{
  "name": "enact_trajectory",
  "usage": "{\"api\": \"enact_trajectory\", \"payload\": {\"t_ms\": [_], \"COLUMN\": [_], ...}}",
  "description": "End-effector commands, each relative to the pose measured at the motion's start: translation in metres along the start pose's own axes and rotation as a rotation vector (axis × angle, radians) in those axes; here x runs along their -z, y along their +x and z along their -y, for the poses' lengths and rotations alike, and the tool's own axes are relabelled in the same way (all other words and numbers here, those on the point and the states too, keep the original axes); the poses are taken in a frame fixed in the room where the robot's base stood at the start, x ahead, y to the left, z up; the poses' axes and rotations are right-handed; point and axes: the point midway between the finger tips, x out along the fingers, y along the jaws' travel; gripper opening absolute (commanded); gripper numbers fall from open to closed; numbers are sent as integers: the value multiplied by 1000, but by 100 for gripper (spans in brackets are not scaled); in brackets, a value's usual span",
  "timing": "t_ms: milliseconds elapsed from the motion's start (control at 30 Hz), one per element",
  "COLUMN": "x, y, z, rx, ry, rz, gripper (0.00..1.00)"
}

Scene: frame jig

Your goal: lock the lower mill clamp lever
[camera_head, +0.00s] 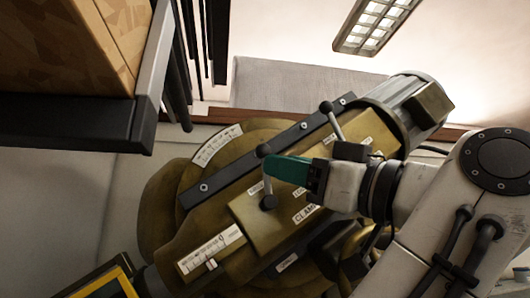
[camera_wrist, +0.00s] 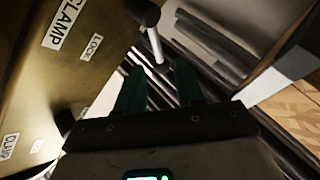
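The mill head (camera_head: 215,215) is olive-brown and lies at a slant in the head view. The lower clamp lever (camera_head: 267,178) has a dark hub, a thin metal rod and a black ball knob pointing up. A second, similar lever (camera_head: 333,124) sits higher to the right. My gripper (camera_head: 270,167) has teal fingers, just right of the lower lever's rod and knob; contact is unclear. In the wrist view my gripper (camera_wrist: 158,66) has its fingers apart. A lever rod with a black end (camera_wrist: 152,35) shows at the gap between the fingertips.
LOCK (camera_wrist: 93,47) and CLAMP (camera_wrist: 65,22) labels are on the mill face in the wrist view. A wooden block with a dark edge (camera_head: 75,120) hangs at upper left in the head view. A grey cylindrical motor (camera_head: 405,105) is at upper right, near my arm.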

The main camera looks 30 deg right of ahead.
Motion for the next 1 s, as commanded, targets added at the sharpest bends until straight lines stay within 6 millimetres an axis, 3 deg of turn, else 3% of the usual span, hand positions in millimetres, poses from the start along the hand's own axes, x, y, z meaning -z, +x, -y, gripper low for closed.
{"api": "enact_trajectory", "payload": {"t_ms": [100, 300, 733, 1000], "x": [2, 1, -1, 0], "y": [23, 47, 55, 55], "z": [0, 0, 0, 0], "rx": [2, 0, -1, -1], "ry": [4, 1, 0, 0], "rz": [2, 1, 0, 0], "gripper": [37, 37, 37, 11]}}
